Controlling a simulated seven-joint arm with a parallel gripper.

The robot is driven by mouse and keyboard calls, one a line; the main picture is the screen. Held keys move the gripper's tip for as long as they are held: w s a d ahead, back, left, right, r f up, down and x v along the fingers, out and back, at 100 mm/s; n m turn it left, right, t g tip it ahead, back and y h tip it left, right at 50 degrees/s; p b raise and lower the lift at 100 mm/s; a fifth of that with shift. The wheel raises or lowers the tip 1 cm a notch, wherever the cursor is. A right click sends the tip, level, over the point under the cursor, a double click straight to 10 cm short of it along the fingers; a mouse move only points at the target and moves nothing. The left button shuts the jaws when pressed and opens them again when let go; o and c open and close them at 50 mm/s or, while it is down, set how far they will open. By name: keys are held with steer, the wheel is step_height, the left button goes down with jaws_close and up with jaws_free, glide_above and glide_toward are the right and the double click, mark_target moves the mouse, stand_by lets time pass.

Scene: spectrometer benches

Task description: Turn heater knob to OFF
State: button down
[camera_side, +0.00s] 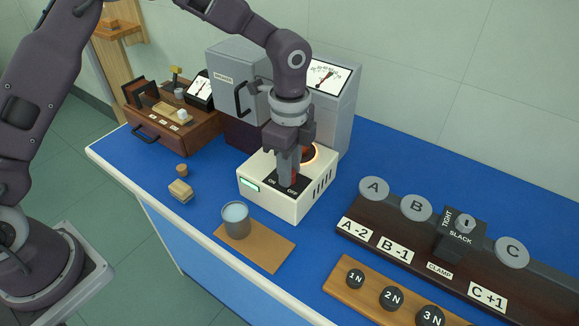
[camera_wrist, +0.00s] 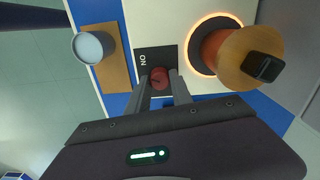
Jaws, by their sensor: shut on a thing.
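The heater (camera_side: 272,200) is a white box on the blue bench, with a lit green display on its front. Its black panel (camera_side: 271,178) reads ON at the left and what looks like OFF at the right. My gripper (camera_side: 288,182) points down over this panel. In the wrist view the red heater knob (camera_wrist: 159,76) sits between the fingertips of my gripper (camera_wrist: 160,82), which are shut on it. ON shows on the panel in that view; the other label is hidden. I cannot tell where the knob points. In the side view my fingers hide most of the knob.
A lidded pot (camera_wrist: 245,57) stands on the glowing ring (camera_wrist: 190,45), close beside my gripper. A grey cup (camera_side: 236,219) stands on a wooden board (camera_side: 270,248) in front. A grey cabinet (camera_side: 238,85) is behind. A dark clamp rail (camera_side: 400,235) lies right.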

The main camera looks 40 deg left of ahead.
steer(key=n, duration=1.3)
steer(key=shift+w+n, duration=0.1)
steer(key=shift+n, duration=0.2)
stand_by(0.5)
steer(key=c, duration=1.1)
jaws_free()
steer(key=shift+c, duration=0.2)
step_height(320, 180, up, 7)
steer(key=shift+r, duration=0.1)
